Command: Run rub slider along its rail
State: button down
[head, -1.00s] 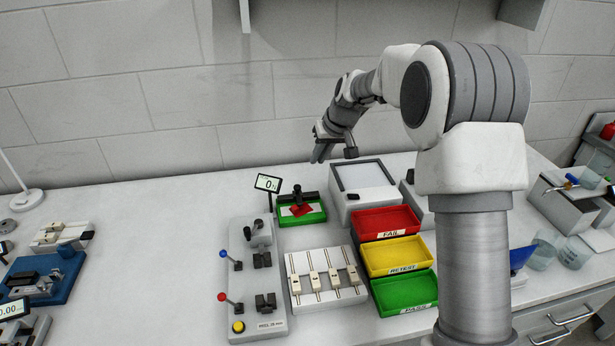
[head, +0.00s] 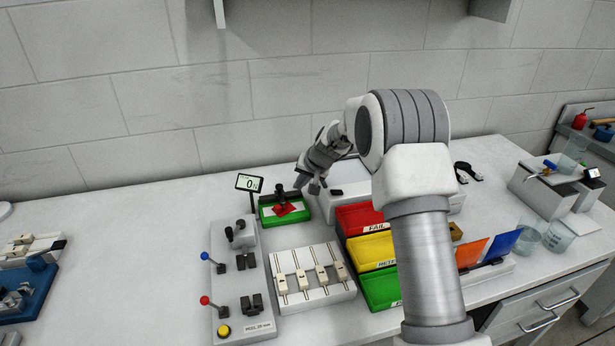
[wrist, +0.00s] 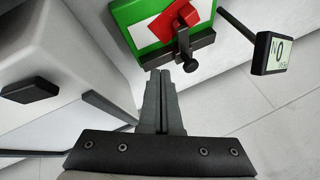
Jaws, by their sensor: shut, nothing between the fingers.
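A green fixture (head: 266,216) with a white panel, a red piece (head: 285,210) and a black bar with an upright knob (head: 280,190) sits at the back of the bench. My gripper (head: 299,183) is at its right side, close to the bar. In the wrist view my shut fingers (wrist: 161,78) are empty and point at the fixture (wrist: 122,14). The black bar (wrist: 200,42) and its round knob (wrist: 191,66) lie just beyond the tips, with the red piece (wrist: 172,17) behind. I cannot tell whether the fingertips touch the bar.
A small display (head: 249,183) reading 0 stands on a post left of the fixture. A grey box (head: 347,172) is close to its right. Red (head: 373,229), yellow and green bins, a white block with several sliders (head: 313,298), and a lever panel (head: 232,331) stand in front.

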aim_at(283, 191)
jog(key=shift+w+a+f, duration=0.1)
jog(key=shift+w+a, duration=0.1)
jog(key=shift+a, duration=0.55)
jog(key=shift+w+a+f, duration=0.1)
jog(key=shift+w+a, duration=0.05)
jog(key=shift+a, duration=0.6)
jog(key=shift+a, duration=0.1)
jog(key=a, duration=0.2)
jog(key=s+a, duration=0.1)
jog(key=a, duration=0.1)
jog(key=shift+a, duration=0.4)
jog(key=shift+s+d, duration=0.1)
